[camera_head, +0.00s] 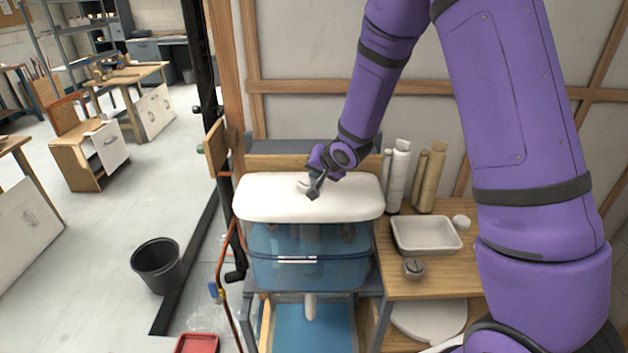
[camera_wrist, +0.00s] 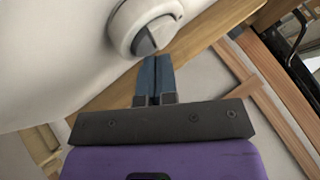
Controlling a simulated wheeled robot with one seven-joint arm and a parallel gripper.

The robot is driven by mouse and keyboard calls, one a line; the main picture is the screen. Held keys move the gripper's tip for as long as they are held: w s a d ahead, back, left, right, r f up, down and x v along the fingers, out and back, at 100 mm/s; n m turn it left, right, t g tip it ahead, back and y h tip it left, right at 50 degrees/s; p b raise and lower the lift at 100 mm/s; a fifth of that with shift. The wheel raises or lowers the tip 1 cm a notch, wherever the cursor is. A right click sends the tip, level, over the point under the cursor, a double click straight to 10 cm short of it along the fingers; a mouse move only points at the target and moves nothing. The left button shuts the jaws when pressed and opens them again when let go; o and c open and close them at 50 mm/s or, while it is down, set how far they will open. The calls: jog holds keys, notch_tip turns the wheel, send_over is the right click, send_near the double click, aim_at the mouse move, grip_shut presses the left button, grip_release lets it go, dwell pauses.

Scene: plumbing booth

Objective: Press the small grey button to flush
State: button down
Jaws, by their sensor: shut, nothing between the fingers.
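The white cistern lid (camera_head: 270,200) sits on a transparent blue tank (camera_head: 310,262). A round white flush button housing (camera_head: 302,184) stands on the lid and is partly hidden by my gripper in the head view. In the wrist view the white housing (camera_wrist: 128,22) has the small grey button (camera_wrist: 143,44) as a dark wedge at its lower edge. My gripper (camera_head: 313,194) is over the lid with its fingers closed together and empty. In the wrist view its fingertips (camera_wrist: 157,60) are right beside the grey button. I cannot tell whether they touch it.
A wooden side table (camera_head: 432,272) on the right holds a white tray (camera_head: 426,252), a small round grey item (camera_head: 413,267) and several upright rolls. A black bucket (camera_head: 156,264) stands on the floor at left. A timber-framed wall is close behind the cistern.

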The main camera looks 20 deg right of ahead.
aim_at(316, 180)
jog(key=shift+f, duration=0.25)
jog(key=shift+r, duration=0.1)
dwell(0.4)
jog(key=shift+r, duration=3.35)
